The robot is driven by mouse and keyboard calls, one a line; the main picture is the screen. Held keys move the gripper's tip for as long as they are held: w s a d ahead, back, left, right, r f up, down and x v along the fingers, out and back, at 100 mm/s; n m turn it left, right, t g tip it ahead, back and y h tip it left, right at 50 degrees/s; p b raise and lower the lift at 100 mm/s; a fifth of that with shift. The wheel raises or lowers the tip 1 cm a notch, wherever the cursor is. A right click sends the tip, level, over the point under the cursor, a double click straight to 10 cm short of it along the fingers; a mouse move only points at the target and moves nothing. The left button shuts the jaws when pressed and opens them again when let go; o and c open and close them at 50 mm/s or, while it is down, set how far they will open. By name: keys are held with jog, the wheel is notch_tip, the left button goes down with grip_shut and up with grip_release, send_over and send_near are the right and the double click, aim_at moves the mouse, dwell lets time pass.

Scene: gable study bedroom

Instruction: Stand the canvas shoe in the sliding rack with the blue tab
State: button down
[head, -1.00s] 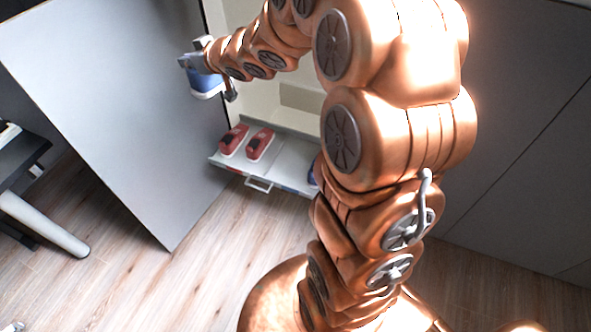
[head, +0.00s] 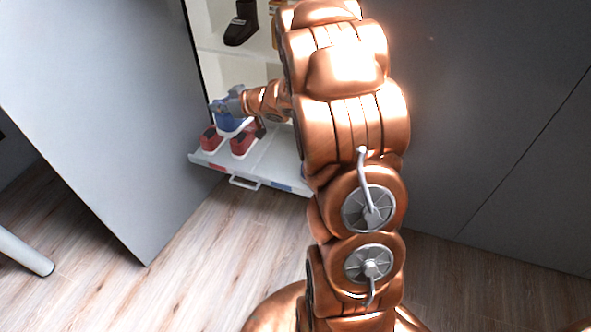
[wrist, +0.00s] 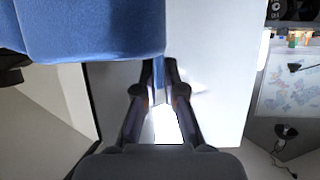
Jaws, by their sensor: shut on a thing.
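The blue canvas shoe (head: 230,123) with a white sole is held by my gripper (head: 222,106), above the left part of the pulled-out rack (head: 268,171). In the wrist view the shoe (wrist: 90,30) fills the upper left, and my gripper (wrist: 160,90) is shut on its edge. The rack's front edge has a red tab (head: 217,168) on the left and a blue tab (head: 282,187) further right. Two red shoes stand on the left part, one (head: 210,140) beside the other (head: 243,143). The held shoe overlaps them in view; contact cannot be told. My arm hides the rack's right end.
A large grey door panel (head: 110,110) stands open left of the rack. A dark boot (head: 241,24) is on a shelf above. The rack has a front handle (head: 244,183). The wooden floor (head: 190,260) in front is clear. A grey wall (head: 480,130) is at right.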

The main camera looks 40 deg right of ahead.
jog(key=s+d+f+n+g+y+b, duration=0.1)
jog(key=s+d+f+b, duration=0.15)
jog(key=f+b, duration=1.05)
jog(key=s+d+f+n+y+b, duration=0.2)
jog(key=f+b, duration=0.5)
jog(key=f, duration=1.1)
jog(key=w+d+f+b, duration=0.1)
jog(key=d+f+b, duration=0.1)
jog(key=d, duration=0.5)
jog(key=w+d+f+m+h+b, duration=0.1)
jog(key=d+f+b, duration=0.2)
jog(key=d, duration=0.5)
jog(key=shift+w+d, duration=0.15)
jog(key=shift+w, duration=0.2)
jog(key=shift+f, duration=0.1)
jog(key=c, duration=1.3)
grip_release()
jog(key=shift+f, duration=0.1)
